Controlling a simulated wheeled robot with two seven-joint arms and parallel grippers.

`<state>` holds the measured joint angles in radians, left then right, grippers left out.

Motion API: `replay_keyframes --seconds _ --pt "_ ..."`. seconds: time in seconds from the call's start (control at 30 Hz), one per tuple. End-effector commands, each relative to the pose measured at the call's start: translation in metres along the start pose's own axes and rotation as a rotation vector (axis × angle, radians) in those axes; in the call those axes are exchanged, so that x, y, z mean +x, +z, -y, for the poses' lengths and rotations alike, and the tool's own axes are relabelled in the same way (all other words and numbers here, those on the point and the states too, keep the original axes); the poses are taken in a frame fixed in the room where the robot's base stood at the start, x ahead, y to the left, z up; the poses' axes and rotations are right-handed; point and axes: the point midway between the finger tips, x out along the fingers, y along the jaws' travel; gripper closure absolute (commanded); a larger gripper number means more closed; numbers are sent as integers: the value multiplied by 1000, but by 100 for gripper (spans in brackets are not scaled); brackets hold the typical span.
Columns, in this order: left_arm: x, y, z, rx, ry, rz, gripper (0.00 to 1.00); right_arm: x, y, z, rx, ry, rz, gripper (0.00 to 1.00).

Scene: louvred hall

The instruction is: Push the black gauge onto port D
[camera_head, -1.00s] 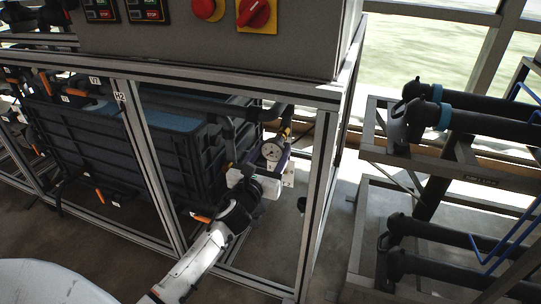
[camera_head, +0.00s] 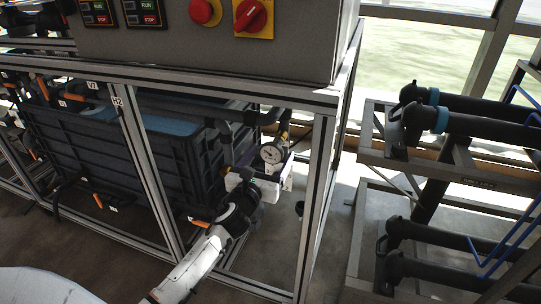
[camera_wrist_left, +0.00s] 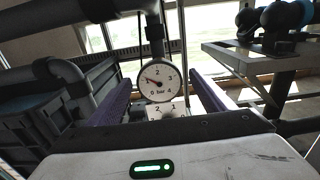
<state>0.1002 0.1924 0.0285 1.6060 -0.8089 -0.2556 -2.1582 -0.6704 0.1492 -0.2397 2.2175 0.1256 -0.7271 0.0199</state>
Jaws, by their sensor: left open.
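A round pressure gauge with a white dial and black rim (camera_head: 271,153) shows inside the frame's right end, below dark pipework. In the left wrist view the gauge (camera_wrist_left: 158,82) stands upright, its dial facing the camera, marked in bar. My left gripper (camera_head: 277,168) is open at the gauge. In the left wrist view its two purple fingers (camera_wrist_left: 165,98) reach forward, one on each side of the gauge, with visible gaps. A second numbered white face (camera_wrist_left: 166,109) shows below the dial, partly hidden by my gripper body. I cannot read a port D label. My right gripper is not in view.
A grey metal frame post (camera_head: 315,205) stands just right of the gripper. A dark crate (camera_head: 85,145) fills the bay to the left. A control box (camera_head: 200,40) with red knobs is above. A rack with black pipes (camera_head: 480,120) stands at right.

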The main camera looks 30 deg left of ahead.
Motion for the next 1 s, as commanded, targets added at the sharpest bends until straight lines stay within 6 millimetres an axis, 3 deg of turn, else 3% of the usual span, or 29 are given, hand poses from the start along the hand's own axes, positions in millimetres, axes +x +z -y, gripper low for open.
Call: replay_keyframes --seconds 0.5,1.0 --pt "-60 0 0 0 0 -1 26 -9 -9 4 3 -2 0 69" --pt "-66 0 0 0 0 0 26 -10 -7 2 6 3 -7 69"
